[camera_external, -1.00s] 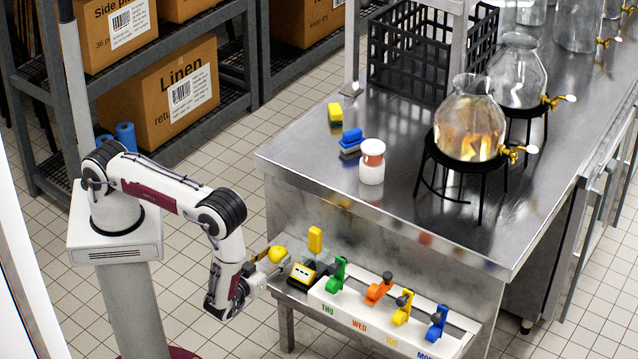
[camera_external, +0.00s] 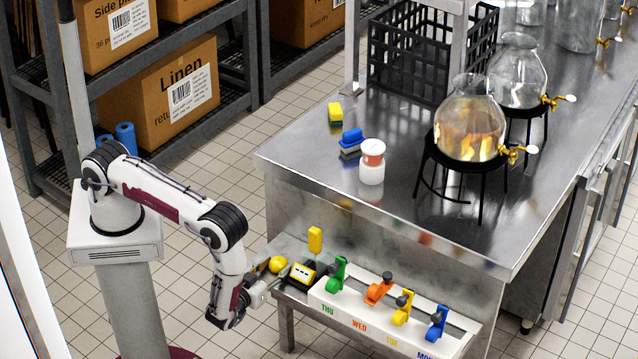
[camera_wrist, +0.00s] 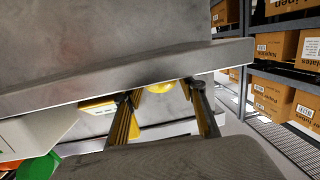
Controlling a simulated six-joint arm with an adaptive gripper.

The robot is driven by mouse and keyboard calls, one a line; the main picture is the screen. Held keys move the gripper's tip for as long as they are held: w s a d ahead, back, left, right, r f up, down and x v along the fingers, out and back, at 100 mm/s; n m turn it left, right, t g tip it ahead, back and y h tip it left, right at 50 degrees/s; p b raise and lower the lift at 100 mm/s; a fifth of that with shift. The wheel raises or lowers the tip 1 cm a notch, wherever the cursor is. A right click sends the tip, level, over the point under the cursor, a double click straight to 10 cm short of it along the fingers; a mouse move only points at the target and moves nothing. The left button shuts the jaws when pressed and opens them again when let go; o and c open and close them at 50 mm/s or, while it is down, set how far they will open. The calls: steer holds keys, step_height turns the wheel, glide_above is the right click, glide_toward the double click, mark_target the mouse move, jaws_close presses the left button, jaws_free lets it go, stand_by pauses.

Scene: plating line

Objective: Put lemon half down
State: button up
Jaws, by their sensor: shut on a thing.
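The yellow lemon half (camera_external: 278,265) is at the left end of the low steel shelf (camera_external: 289,299), in the external view. My gripper (camera_external: 273,266) is shut on it, with a finger on each side. In the wrist view the lemon half (camera_wrist: 160,87) shows partly between the fingertips of my gripper (camera_wrist: 160,93). Its lower part is hidden in the external view, so I cannot tell whether it touches the shelf.
A black and yellow device (camera_external: 301,276) stands close to the right of my gripper, with a yellow block (camera_external: 315,240) behind it. A white rack (camera_external: 335,303) with coloured clips lies further right. The steel table (camera_external: 300,150) rises behind the shelf.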

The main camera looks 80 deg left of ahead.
steer(key=shift+f, duration=0.15)
steer(key=o, duration=0.8)
steer(key=shift+o, duration=0.2)
steer(key=shift+r, duration=0.2)
steer(key=v, duration=1.2)
steer(key=shift+f, duration=0.1)
